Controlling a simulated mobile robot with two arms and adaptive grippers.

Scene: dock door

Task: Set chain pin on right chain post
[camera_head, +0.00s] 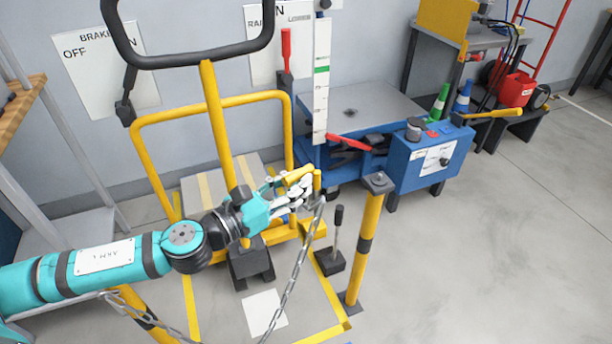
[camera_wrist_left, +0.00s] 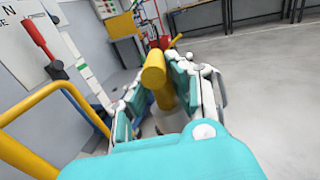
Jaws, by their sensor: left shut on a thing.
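My left gripper (camera_head: 304,192) is shut on the yellow chain pin (camera_head: 299,176). In the left wrist view the pin (camera_wrist_left: 154,72) stands between the two fingers (camera_wrist_left: 184,72). A grey chain (camera_head: 294,275) hangs from the pin down towards the lower left. The right chain post (camera_head: 366,238) is yellow with dark bands and stands upright to the right of the gripper. Its grey top plate (camera_head: 379,181) is bare, and the pin is apart from it. The left chain post (camera_head: 140,310) shows partly behind my left arm. My right gripper is not in view.
A black lever (camera_head: 337,232) stands on the floor between gripper and post. Behind are a yellow rail frame (camera_head: 150,170), a blue control box (camera_head: 430,160) and a red handle (camera_head: 348,142). The floor right of the post is clear.

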